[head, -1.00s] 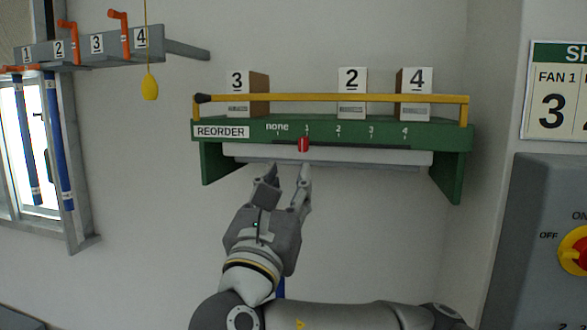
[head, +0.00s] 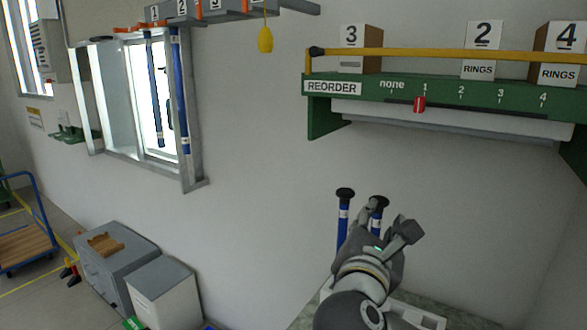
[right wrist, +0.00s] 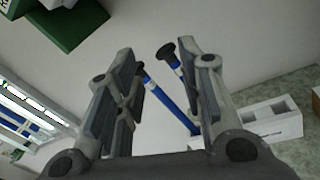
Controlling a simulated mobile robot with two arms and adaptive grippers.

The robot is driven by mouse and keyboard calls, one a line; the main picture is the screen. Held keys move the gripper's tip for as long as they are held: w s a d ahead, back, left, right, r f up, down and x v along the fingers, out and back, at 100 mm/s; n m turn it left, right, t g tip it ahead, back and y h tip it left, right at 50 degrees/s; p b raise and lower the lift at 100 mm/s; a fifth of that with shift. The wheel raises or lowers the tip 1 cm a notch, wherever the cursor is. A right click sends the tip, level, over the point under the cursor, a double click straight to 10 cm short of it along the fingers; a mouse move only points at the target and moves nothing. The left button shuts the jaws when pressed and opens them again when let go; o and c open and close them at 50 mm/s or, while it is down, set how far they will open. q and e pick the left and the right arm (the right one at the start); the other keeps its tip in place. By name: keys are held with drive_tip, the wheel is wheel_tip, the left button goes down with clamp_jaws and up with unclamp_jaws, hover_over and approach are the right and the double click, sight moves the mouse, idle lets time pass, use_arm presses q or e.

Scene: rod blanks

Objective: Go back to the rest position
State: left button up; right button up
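My right gripper (head: 388,222) is open and empty, below the green REORDER shelf (head: 355,88) and apart from it. The right wrist view also shows its two fingers spread (right wrist: 157,55), with nothing between them in its grasp. A red slider (head: 419,104) on the shelf's front sits at the mark 1. Two blue rods with black knobs (head: 343,215) stand upright behind the gripper in the head view; they also show beyond the fingers in the right wrist view (right wrist: 170,95). I cannot tell whether the gripper touches them. My left gripper is not in view.
Boxes numbered 3 (head: 352,48), 2 (head: 482,50) and 4 (head: 562,52) stand on the shelf behind a yellow bar. Blue rods (head: 180,90) hang from a numbered rack by the window. Grey cabinets (head: 165,290) and a cart (head: 35,240) stand at lower left.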

drive_tip(key=s+d+f+m+g+y, duration=0.1)
drive_tip(key=s+f+m+g+y, duration=0.4)
drive_tip(key=f, duration=0.8)
drive_tip(key=s+f+m+g, duration=0.2)
drive_tip(key=s+f+m, duration=0.3)
drive_tip(key=f, duration=0.9)
drive_tip(key=s+d+f+m+g+y, duration=0.1)
drive_tip(key=s+d+f+m+g, duration=0.15)
drive_tip(key=s+f+m, duration=0.55)
drive_tip(key=s+d+f+m+g+y, duration=0.1)
drive_tip(key=s+d+f+m+g, duration=0.15)
drive_tip(key=s+f+m, duration=0.65)
drive_tip(key=s+f+n+g+b, duration=0.1)
drive_tip(key=s+f+n, duration=0.1)
drive_tip(key=f, duration=1.1)
drive_tip(key=s+f+n+g+b, duration=0.1)
drive_tip(key=s+f, duration=0.1)
drive_tip(key=f, duration=1.2)
drive_tip(key=s+d+f+g+b, duration=0.1)
drive_tip(key=s+d+f, duration=0.1)
drive_tip(key=s+f, duration=1.3)
drive_tip(key=shift+s+d+f, duration=0.2)
drive_tip(key=shift+s+f, duration=0.2)
drive_tip(key=shift+f, duration=0.1)
